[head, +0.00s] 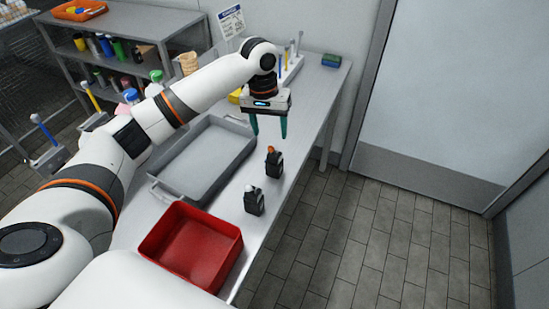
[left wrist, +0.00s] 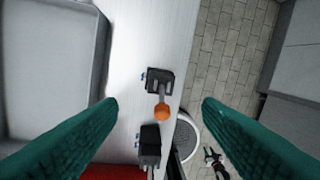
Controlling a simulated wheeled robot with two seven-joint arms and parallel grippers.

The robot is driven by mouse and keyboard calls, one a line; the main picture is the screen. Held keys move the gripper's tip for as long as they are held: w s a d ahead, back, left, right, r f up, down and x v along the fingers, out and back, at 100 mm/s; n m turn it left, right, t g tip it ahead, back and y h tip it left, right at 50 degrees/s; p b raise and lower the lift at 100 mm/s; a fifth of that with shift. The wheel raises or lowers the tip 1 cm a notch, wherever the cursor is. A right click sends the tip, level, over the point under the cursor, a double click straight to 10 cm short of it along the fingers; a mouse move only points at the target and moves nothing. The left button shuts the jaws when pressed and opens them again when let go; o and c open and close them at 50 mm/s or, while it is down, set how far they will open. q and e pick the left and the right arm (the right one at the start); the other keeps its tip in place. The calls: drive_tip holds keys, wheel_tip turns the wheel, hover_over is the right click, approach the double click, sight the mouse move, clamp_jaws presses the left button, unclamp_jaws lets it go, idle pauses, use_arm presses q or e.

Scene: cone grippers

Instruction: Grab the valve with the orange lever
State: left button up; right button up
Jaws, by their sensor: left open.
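The valve with the orange lever (head: 273,167) is a small dark block on the grey table near its right edge. Its orange tip is on top, and it also shows near the middle of the left wrist view (left wrist: 158,84). My left gripper (head: 269,132) has teal fingers pointing down. It is open and empty, above and beyond the valve in the head view. In the left wrist view the fingers (left wrist: 160,108) are wide apart, with the orange tip between them in the picture. My right gripper is not seen.
A similar dark valve with a pale lever tip (head: 254,201) stands close by, nearer the red bin (head: 192,245). A grey tray (head: 207,158) lies to the left. A blue-green sponge (head: 331,60) lies at the far table end. Floor is open right of the table.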

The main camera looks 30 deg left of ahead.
sight(272, 157)
use_arm(q)
drive_tip(key=f, duration=0.3)
drive_tip(key=shift+s+d+f, duration=0.2)
drive_tip(key=shift+s+d, duration=0.1)
drive_tip(key=shift+d, duration=0.05)
drive_tip(key=shift+w+f+p, duration=0.1)
drive_tip(key=shift+f+p, duration=0.2)
drive_tip(key=shift+f, duration=0.35)
wheel_tip(272, 157, down, 4)
drive_tip(key=shift+d+r+p, duration=0.1)
drive_tip(key=shift+r+p, duration=0.15)
drive_tip(key=shift+p, duration=0.1)
drive_tip(key=shift+f, duration=0.45)
drive_tip(key=c, duration=1.2)
clamp_jaws()
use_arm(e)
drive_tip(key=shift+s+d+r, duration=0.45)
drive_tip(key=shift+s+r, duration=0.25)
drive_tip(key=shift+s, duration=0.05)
